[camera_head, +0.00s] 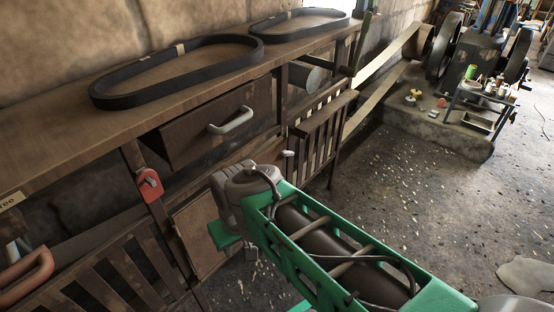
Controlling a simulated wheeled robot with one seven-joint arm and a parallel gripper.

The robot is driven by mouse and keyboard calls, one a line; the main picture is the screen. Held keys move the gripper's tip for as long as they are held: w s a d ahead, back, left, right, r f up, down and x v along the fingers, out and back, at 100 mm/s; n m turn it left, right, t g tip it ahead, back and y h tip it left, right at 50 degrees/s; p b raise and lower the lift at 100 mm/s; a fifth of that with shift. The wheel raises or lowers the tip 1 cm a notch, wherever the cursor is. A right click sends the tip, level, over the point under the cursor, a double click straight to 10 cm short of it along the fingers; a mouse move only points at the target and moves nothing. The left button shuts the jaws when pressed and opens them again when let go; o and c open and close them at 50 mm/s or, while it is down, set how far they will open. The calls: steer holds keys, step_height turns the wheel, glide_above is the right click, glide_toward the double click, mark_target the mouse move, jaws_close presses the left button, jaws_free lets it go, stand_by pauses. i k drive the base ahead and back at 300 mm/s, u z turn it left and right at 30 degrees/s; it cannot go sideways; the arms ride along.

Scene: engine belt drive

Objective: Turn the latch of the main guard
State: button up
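A slatted wooden guard (322,132) stands at the bench's right end, where the long drive belt (386,57) comes in. A small pale knob (288,153) sits at its left edge. A second slatted panel (118,268) is at the lower left, with a red latch-like piece (150,184) on the post above it. The view does not show which of these fittings is the main guard's latch. My gripper (226,236) is in front of the bench, right of and below the red piece, and apart from it in the picture. Its fingers are mostly hidden behind my wrist.
The bench top (60,125) carries two black belts (180,72) (300,24). A drawer (205,130) with a pale handle juts out slightly. A red handle (28,277) is at lower left. The engine (478,60) and a small cart (482,105) stand back right. The floor between is open.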

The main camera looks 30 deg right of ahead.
mark_target(285, 154)
steer(key=u, duration=3.1)
steer(key=k, duration=1.25)
steer(key=z, duration=1.5)
